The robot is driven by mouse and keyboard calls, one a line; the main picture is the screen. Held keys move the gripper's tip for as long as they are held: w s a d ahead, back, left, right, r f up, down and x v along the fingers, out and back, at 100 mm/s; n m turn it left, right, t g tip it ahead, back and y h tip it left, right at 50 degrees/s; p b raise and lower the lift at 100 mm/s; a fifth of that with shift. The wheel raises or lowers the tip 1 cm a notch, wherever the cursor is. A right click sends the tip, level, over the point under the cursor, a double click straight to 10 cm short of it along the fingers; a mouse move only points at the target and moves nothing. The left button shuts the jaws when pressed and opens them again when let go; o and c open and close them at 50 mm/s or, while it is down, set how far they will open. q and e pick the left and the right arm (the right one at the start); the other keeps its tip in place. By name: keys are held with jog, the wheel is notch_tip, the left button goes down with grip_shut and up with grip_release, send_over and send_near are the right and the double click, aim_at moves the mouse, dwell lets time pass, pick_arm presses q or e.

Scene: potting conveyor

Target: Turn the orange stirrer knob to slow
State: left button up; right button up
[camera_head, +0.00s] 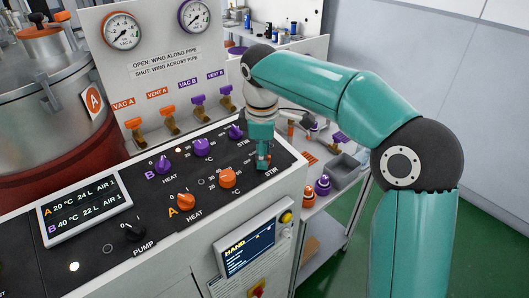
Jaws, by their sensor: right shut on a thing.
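The control panel (103,258) has an orange row marked A and a purple row marked B. In the orange row I see the heat knob (187,202) and the °C knob (228,178). My right gripper (263,162) points down at the right end of this row, at the stirrer knob's place. It is shut on the orange stirrer knob, which the fingers hide, so its pointer setting cannot be read. My left gripper is not in view.
Purple knobs (201,148) stand just behind the orange row. A black pump knob (135,231) and a display (83,210) are at left. Valves (169,120) line the upright panel behind. A trolley with a grey bin (345,171) stands right of the console.

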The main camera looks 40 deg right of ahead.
jog(key=shift+r, duration=0.1)
jog(key=m+p, duration=0.2)
jog(key=m, duration=0.1)
jog(key=shift+m, duration=0.3)
jog(key=shift+m+y+p, duration=0.3)
jog(key=shift+m+p, duration=0.25)
jog(key=shift+m, duration=0.65)
jog(key=shift+d+m+p, duration=0.1)
jog(key=shift+m+p, duration=0.2)
jog(key=shift+m, duration=1)
jog(key=shift+w, duration=0.1)
jog(key=o, duration=1.2)
jog(key=shift+c, duration=0.2)
